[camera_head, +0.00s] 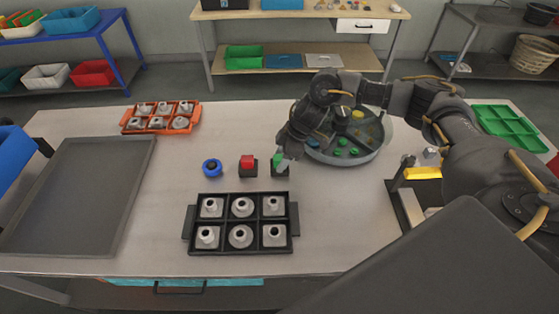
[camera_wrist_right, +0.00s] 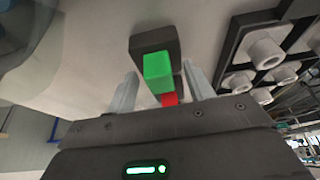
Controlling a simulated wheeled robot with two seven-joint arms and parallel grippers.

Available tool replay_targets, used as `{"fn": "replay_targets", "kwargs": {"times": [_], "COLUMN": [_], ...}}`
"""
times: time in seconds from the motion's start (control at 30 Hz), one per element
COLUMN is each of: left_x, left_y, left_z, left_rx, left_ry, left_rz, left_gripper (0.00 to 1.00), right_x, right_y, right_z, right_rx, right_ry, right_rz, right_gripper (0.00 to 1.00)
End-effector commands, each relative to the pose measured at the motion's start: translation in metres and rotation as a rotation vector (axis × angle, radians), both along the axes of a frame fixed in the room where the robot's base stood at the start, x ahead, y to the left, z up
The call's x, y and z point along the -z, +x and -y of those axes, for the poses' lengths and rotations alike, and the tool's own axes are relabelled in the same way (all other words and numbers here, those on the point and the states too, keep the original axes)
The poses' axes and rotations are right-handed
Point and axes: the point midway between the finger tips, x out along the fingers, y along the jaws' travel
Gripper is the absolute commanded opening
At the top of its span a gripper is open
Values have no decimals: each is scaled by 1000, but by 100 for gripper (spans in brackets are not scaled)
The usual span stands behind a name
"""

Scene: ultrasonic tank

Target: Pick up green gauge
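The green gauge (camera_head: 278,160) stands in a small black block (camera_head: 281,170) in the middle of the table, at the right end of a row with a red gauge (camera_head: 247,162) and a blue round piece (camera_head: 212,167). My right gripper (camera_head: 287,155) is down at the green gauge and partly covers it. In the right wrist view the green gauge (camera_wrist_right: 158,72) lies between the two fingers (camera_wrist_right: 160,80), with a gap on each side. The gripper is open and holds nothing. The red gauge (camera_wrist_right: 169,99) shows behind it, partly hidden. My left gripper is not in view.
A black tray (camera_head: 188,225) with several metal parts stands just in front. An orange tray (camera_head: 127,121) is at the back left, beside a large grey tray (camera_head: 75,195). A round divided dish (camera_head: 345,158) and a green tray (camera_head: 510,128) are on the right.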

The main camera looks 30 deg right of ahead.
Motion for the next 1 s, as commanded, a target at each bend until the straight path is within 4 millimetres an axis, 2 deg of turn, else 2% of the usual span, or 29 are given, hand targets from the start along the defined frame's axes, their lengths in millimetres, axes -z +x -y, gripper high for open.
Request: {"fn": "replay_targets", "kwargs": {"times": [0.03,0.37,0.77,0.93,1.0], "left_x": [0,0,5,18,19], "left_y": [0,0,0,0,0], "left_z": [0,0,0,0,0], "left_rx": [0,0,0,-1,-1], "left_ry": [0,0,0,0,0], "left_rz": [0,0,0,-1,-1], "left_gripper": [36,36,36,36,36], "right_x": [0,-1,-7,-26,-39], "right_y": [0,0,1,2,-7], "right_z": [0,0,0,-1,-2], "right_rx": [0,0,-1,-2,-5], "right_ry": [0,0,1,1,1], "right_rz": [0,0,3,6,4], "right_gripper": [48,4,4,4,4]}}
